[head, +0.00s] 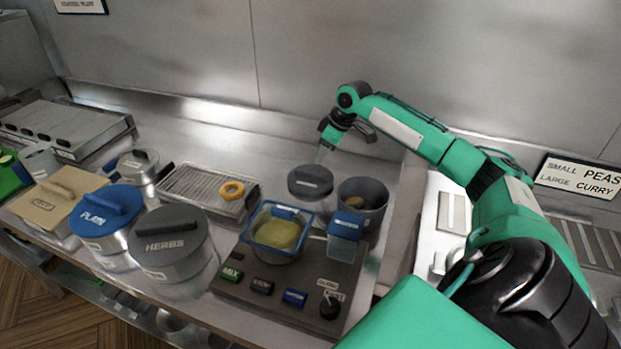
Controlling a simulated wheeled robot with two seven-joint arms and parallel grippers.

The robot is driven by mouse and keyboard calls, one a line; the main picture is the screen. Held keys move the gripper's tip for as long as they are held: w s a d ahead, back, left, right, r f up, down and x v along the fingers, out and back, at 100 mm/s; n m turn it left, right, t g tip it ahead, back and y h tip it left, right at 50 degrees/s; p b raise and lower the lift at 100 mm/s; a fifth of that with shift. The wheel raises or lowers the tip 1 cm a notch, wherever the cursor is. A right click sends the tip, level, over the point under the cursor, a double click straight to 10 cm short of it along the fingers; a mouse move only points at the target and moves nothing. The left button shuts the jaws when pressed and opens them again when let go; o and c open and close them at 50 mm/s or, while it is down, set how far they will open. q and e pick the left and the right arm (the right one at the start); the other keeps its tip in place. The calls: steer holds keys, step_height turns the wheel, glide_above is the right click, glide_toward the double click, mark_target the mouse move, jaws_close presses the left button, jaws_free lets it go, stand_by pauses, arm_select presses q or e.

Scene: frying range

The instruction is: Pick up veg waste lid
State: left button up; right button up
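A round dark grey lid (311,178) with a bar handle sits at the back of the counter, right of the middle. Its label is too small to read, so I cannot tell for sure that it is the veg waste lid. To its right stands an open grey bin (374,213) with something brown in it. My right gripper (334,146) is just above and behind the lid, pointing down. It appears apart from the handle, and its fingers are too small to tell open from shut. I do not see my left gripper.
In front of the lid are a blue-rimmed container (252,236) of yellow mix and a blue-lidded box (345,232) on a button panel (233,290). Left stand lidded pots marked HERBS (168,243) and PLAIN (105,213), and a wire rack (190,187) with a yellow ring (231,190).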

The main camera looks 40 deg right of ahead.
mark_target(311, 172)
steer(key=x, duration=0.2)
steer(key=shift+w+f, duration=0.1)
steer(key=shift+f, duration=0.2)
steer(key=shift+w+a+f+p, duration=0.1)
steer(key=shift+a+f+p, duration=0.25)
steer(key=shift+f+p, duration=0.1)
steer(key=x, duration=0.1)
steer(key=p+x, duration=0.1)
steer(key=x, duration=0.1)
steer(key=shift+a+f, duration=0.25)
steer(key=shift+w+f, duration=0.15)
steer(key=shift+f, duration=0.1)
jaws_close()
